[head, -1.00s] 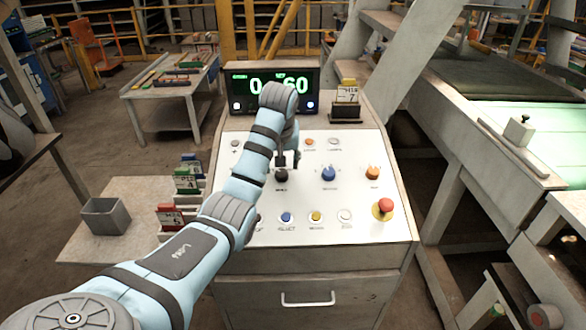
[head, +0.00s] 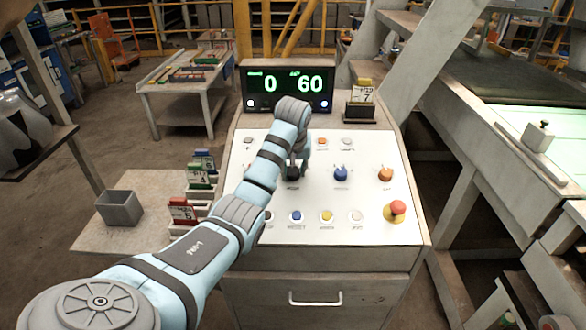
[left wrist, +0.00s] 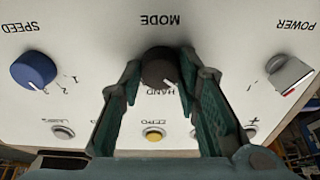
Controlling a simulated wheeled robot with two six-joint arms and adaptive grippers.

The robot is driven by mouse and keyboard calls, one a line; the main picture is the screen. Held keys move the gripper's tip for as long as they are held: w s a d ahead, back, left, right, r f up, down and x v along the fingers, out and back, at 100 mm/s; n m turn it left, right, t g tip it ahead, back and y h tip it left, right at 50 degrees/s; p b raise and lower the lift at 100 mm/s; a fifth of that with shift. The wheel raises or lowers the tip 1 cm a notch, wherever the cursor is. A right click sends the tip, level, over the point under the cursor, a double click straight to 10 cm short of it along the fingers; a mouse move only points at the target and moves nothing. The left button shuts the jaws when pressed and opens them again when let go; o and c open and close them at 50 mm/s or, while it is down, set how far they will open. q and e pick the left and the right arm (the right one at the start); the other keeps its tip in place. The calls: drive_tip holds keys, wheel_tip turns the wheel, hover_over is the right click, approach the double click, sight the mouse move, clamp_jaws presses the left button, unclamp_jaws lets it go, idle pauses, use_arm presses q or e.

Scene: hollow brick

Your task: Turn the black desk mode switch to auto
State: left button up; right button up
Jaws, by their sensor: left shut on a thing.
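The black mode switch (left wrist: 158,68) is a round knob on the white desk panel, with MODE lettering beside it in the left wrist view. Its pale pointer mark lies at its lower right edge, close to the HAND lettering. My left gripper (left wrist: 160,85) has one finger on each side of the knob and is shut on it. In the head view my left gripper (head: 297,165) is down at the panel and covers much of the black knob (head: 292,174). The AUTO lettering is not readable. My right gripper is not in view.
A blue knob (head: 340,174), an orange knob (head: 386,174) and a red mushroom button (head: 397,208) sit to the right. Several small buttons line the panel's lower edge. A display (head: 288,88) showing 0 and 60 stands behind. A grey power switch (left wrist: 289,75) is nearby.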

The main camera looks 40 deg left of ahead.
use_arm(q)
drive_tip(key=shift+m, duration=0.3)
drive_tip(key=m, duration=0.4)
drive_tip(key=shift+m, duration=0.3)
drive_tip(key=m+h, duration=0.1)
drive_tip(key=m, duration=0.4)
drive_tip(key=shift+r, duration=0.1)
drive_tip(key=m, duration=0.5)
drive_tip(key=shift+m+h, duration=0.4)
drive_tip(key=shift+m, duration=2.1)
drive_tip(key=o, duration=1.2)
drive_tip(key=shift+s, duration=0.1)
drive_tip(key=shift+c, duration=0.2)
